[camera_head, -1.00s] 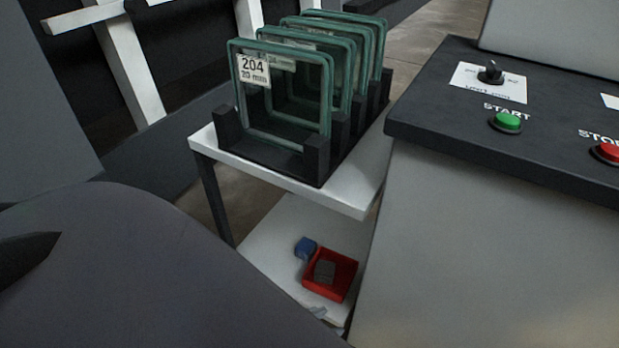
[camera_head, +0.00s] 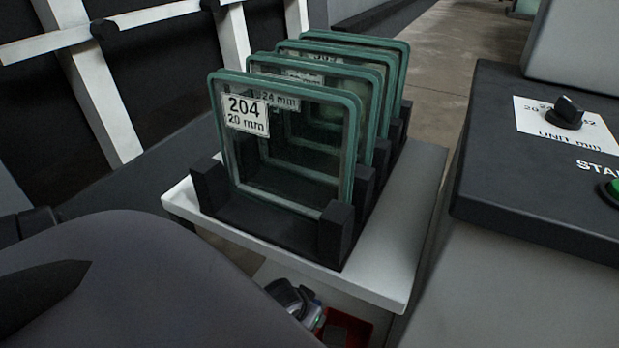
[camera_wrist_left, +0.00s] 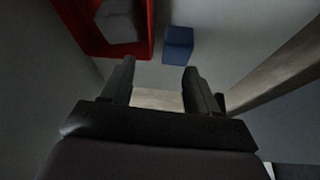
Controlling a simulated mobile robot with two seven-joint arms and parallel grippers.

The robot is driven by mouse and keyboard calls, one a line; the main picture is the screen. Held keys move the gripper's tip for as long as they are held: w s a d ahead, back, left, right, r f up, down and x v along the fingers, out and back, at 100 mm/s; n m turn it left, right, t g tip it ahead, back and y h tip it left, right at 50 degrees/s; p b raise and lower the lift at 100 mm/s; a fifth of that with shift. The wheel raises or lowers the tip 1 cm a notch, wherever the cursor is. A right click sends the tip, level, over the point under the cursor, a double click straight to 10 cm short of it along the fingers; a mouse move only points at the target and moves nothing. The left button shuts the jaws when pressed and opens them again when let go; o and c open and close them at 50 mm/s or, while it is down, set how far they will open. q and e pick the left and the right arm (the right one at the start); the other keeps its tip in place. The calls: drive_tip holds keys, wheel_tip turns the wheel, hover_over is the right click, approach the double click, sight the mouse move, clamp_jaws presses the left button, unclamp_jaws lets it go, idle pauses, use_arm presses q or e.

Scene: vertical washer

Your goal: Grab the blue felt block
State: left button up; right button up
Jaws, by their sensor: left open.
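The blue felt block (camera_wrist_left: 178,43) lies on the lower shelf in the left wrist view, just beside the red tray. My left gripper (camera_wrist_left: 157,72) is open and empty there, its fingers pointing towards the block. The block is beyond the fingertips, nearer the right finger, and not between them. In the head view part of my left wrist (camera_head: 295,300) shows below the upper shelf; the block is hidden in that view. My right gripper is not in view.
The red tray (camera_wrist_left: 148,30) holds a grey block (camera_wrist_left: 120,22); its edge also shows in the head view (camera_head: 347,330). The upper shelf (camera_head: 390,240) carries a black rack with several framed glass panes (camera_head: 290,140). A dark control panel (camera_head: 510,150) stands at the right.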

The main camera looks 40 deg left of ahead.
use_arm(q)
drive_tip(key=shift+n+g, duration=0.4)
drive_tip(key=shift+n, duration=0.1)
drive_tip(key=w+a+f+b, duration=0.1)
drive_tip(key=w+a+f, duration=0.1)
drive_tip(key=a+f, duration=0.1)
drive_tip(key=shift+w+a+f+b, duration=0.15)
drive_tip(key=shift+w+f+b, duration=0.15)
drive_tip(key=shift+w+b, duration=0.05)
drive_tip(key=b+x, duration=0.2)
drive_tip(key=x, duration=0.2)
drive_tip(key=shift+w+a+b, duration=0.1)
drive_tip(key=shift+a+b, duration=0.05)
drive_tip(key=shift+b, duration=0.25)
drive_tip(key=shift+w+f+y, duration=0.15)
drive_tip(key=shift+f+y, duration=0.15)
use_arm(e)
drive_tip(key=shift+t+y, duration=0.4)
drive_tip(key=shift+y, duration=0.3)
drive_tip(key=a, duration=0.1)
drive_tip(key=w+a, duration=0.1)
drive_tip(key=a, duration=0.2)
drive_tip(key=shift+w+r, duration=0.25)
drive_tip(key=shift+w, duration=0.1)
use_arm(q)
drive_tip(key=c, duration=0.7)
